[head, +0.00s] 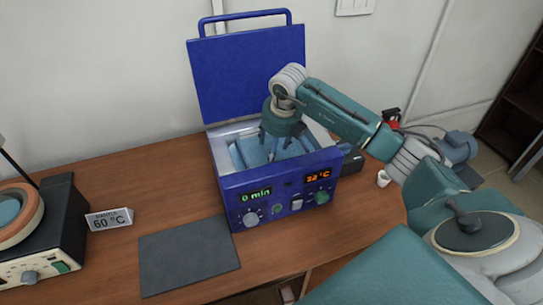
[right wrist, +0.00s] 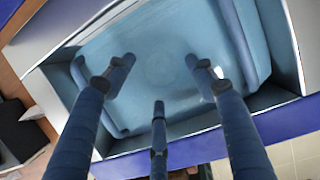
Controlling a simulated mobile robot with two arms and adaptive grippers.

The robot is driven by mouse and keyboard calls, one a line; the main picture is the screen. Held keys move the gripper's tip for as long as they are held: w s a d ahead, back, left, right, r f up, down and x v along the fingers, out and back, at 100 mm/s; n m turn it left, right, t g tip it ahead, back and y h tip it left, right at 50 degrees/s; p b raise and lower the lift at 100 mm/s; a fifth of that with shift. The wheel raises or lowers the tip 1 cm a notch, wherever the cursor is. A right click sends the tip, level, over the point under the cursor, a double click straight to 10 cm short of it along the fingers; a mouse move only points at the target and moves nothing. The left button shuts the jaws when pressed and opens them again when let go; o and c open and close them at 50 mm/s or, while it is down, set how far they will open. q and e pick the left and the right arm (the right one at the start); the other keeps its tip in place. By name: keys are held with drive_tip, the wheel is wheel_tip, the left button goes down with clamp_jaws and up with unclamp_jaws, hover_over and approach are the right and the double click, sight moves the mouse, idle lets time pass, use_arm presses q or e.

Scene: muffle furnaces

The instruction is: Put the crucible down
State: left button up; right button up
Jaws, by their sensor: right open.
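My right gripper (head: 271,148) reaches down into the open blue bath (head: 283,197) from above. In the right wrist view its three fingers (right wrist: 160,80) are spread apart with nothing between them, over the light-blue basin (right wrist: 150,35). A faint round shape shows on the basin floor between the fingertips; I cannot tell whether it is a crucible or a mark. A small white cup (head: 383,178), possibly a crucible, stands on the table right of the bath. My left gripper is not in view.
The bath's raised lid (head: 248,75) stands behind my right gripper. The bath's walls surround the fingers closely. A dark grey mat (head: 188,257) lies bare in front left. A sign reading 60 °C (head: 109,219) and a black device (head: 40,245) are at the left.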

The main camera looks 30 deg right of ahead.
drive_tip(key=b+v, duration=0.2)
drive_tip(key=v, duration=0.5)
drive_tip(key=shift+r, duration=0.25)
drive_tip(key=shift+s, duration=0.15)
